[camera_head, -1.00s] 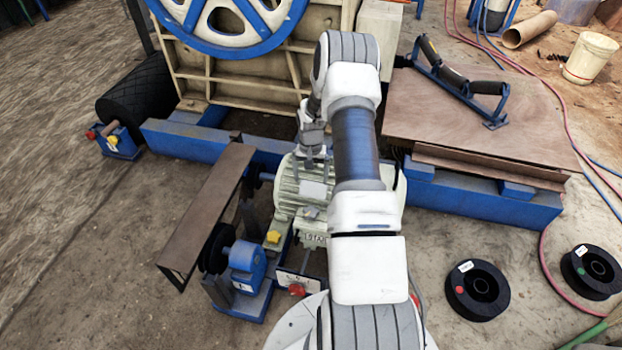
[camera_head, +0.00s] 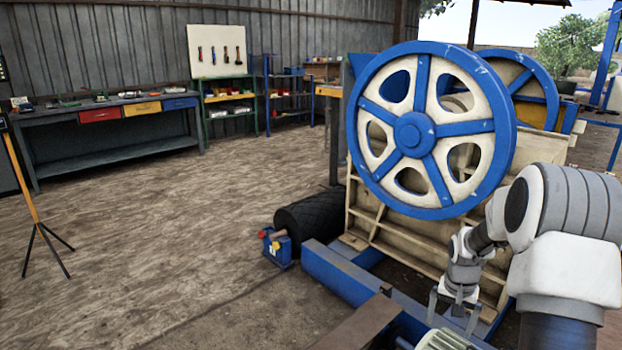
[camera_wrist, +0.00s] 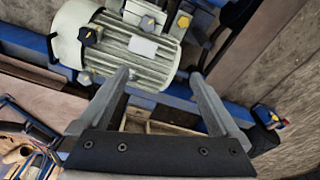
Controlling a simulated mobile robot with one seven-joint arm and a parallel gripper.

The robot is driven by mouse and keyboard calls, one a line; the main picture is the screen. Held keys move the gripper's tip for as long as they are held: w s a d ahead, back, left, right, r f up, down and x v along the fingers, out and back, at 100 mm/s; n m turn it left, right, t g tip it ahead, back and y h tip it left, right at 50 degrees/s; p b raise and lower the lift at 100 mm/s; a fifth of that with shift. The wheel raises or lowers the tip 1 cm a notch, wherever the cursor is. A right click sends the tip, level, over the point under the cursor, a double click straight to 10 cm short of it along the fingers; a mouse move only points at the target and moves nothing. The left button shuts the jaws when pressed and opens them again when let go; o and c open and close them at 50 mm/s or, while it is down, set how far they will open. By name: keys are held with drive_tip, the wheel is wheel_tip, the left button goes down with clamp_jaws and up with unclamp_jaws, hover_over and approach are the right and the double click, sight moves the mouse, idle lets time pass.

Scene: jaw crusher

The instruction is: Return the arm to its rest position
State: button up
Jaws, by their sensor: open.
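My arm rises at the right of the head view, bent over at the elbow. My gripper (camera_head: 454,308) points down near the cream side of the crusher frame, with its fingers apart. In the wrist view my gripper (camera_wrist: 165,85) is open, with nothing between its two grey fingers. Only a small part of the motor (camera_head: 445,340) shows at the bottom edge of the head view.
The crusher's blue and cream flywheel (camera_head: 435,130) stands close behind my arm. A blue base beam (camera_head: 340,275) runs below it. A small blue device (camera_head: 276,250) sits by a black roller (camera_head: 312,218). A workbench (camera_head: 110,130) stands far left.

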drive_tip(key=s+a+r+n+t, duration=0.1)
drive_tip(key=s+a+r+n, duration=0.1)
drive_tip(key=s+a+r, duration=0.6)
drive_tip(key=s+a+r+n+t, duration=0.1)
drive_tip(key=s+a+r, duration=0.15)
drive_tip(key=r, duration=0.95)
drive_tip(key=s+a+r+n+t, duration=0.15)
drive_tip(key=s+a, duration=0.25)
drive_tip(key=s, duration=0.4)
drive_tip(key=s+a+r+n+t, duration=0.1)
drive_tip(key=s+a+r+n, duration=0.15)
drive_tip(key=s+a, duration=0.4)
wheel_tip(320, 180, up, 19)
drive_tip(key=s+d+p, duration=0.1)
drive_tip(key=s+p, duration=0.1)
drive_tip(key=p, duration=1.7)
drive_tip(key=shift+d+r+m+y, duration=0.2)
drive_tip(key=shift+d+m+y, duration=0.15)
drive_tip(key=shift+m+y, duration=0.05)
drive_tip(key=shift+s, duration=0.1)
